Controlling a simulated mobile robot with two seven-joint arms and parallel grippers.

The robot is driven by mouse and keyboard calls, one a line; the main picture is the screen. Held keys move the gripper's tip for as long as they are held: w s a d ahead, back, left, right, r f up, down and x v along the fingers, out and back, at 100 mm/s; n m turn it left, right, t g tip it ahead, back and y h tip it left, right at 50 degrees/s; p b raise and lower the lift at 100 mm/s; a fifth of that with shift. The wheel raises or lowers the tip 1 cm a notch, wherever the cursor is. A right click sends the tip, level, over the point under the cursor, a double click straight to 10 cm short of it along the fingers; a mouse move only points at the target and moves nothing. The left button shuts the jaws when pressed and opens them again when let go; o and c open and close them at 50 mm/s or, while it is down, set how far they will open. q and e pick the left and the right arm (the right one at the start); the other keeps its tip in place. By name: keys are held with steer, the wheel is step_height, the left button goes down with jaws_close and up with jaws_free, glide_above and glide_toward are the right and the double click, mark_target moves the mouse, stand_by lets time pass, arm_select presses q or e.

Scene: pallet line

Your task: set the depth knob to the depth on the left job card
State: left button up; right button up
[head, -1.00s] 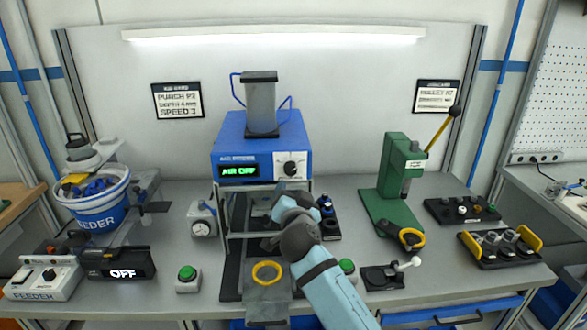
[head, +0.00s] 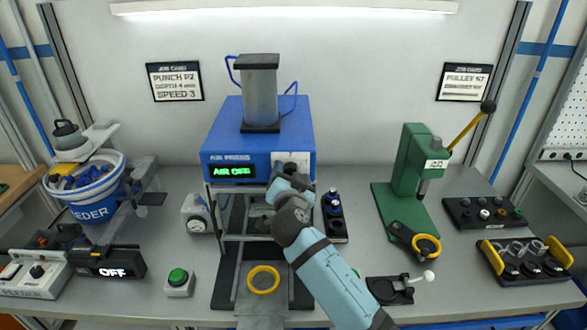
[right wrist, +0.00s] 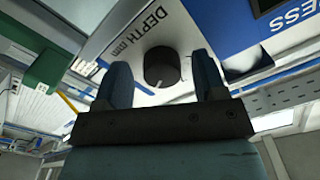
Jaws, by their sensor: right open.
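The left job card (head: 175,82) on the back wall reads PUNCH P2, DEPTH 4 mm, SPEED 3; the depth line is small. The blue air press (head: 225,140) stands mid-bench, its display (head: 233,171) reading AIR OFF. In the right wrist view, the dark round depth knob (right wrist: 161,67) sits on a white panel marked DEPTH mm, with a pale pointer mark low on it. My right gripper (right wrist: 162,82) is open, one finger either side of the knob; contact cannot be told. In the head view, my right gripper (head: 290,172) hides the knob. My left gripper is out of view.
A green lever press (head: 410,175) stands to the right, beside a black tray (head: 485,213) and a yellow-handled rack (head: 525,265). The feeder bowl (head: 90,205) is at left. A green button (head: 179,280) and a yellow ring (head: 263,279) lie in front.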

steer(key=shift+s+r, duration=0.1)
steer(key=shift+c, duration=0.5)
steer(key=c, duration=0.8)
steer(key=shift+c, duration=0.2)
